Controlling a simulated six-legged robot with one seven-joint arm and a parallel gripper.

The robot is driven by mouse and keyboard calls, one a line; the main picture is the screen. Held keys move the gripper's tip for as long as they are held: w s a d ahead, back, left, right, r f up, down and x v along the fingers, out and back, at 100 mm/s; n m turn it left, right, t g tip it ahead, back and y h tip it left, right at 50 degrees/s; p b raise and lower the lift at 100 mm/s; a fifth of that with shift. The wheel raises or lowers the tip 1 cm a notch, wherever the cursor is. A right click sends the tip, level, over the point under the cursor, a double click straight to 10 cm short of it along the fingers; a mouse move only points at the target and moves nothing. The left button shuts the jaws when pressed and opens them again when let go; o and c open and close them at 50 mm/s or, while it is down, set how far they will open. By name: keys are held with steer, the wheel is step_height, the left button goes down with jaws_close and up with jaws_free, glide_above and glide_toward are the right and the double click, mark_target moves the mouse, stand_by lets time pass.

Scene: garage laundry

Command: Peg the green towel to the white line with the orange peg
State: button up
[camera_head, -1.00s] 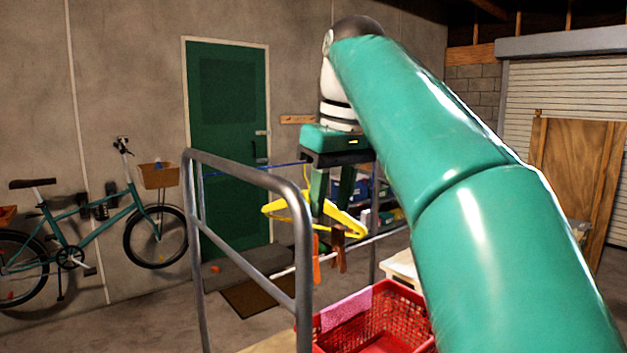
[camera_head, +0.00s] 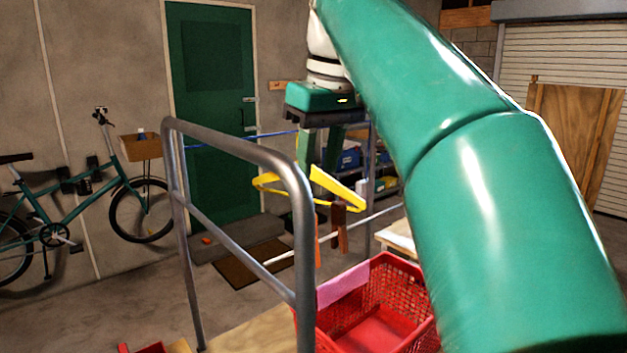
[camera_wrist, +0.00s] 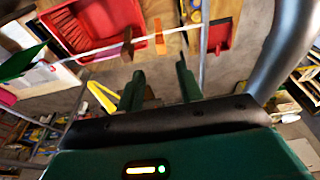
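My gripper (camera_head: 318,165) hangs fingers down, open and with nothing seen between its fingers; it also shows open in the wrist view (camera_wrist: 160,80). The white line (camera_head: 375,217) runs below it and beyond the rail; it crosses the upper wrist view (camera_wrist: 105,50). An orange peg (camera_head: 318,243) and a brown peg (camera_head: 339,228) hang on this line side by side; in the wrist view they are the orange peg (camera_wrist: 159,37) and brown peg (camera_wrist: 127,46). A green flat piece (camera_wrist: 20,62) lies at the wrist view's left; I cannot tell whether it is the towel.
A yellow hanger (camera_head: 337,187) is close to my fingers. A grey rail (camera_head: 240,160) stands in front. A red basket (camera_head: 400,283) with pink cloth (camera_head: 343,285) is below the line. A blue line (camera_head: 235,137) runs behind.

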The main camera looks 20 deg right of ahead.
steer(key=x, duration=0.8)
steer(key=shift+s+a+f, duration=0.1)
steer(key=shift+s+f, duration=0.1)
steer(key=shift+f, duration=0.1)
steer(key=shift+x, duration=1)
steer(key=shift+w, duration=0.1)
jaws_close()
steer(key=shift+r, duration=0.15)
steer(key=shift+w+a+v, duration=0.1)
steer(key=shift+w+v, duration=0.05)
steer(key=shift+v, duration=0.7)
steer(key=shift+w+a+v, duration=0.1)
steer(key=shift+w+v, duration=0.1)
steer(key=shift+v, duration=0.65)
steer(key=shift+w+v, duration=0.15)
steer(key=shift+v, duration=0.75)
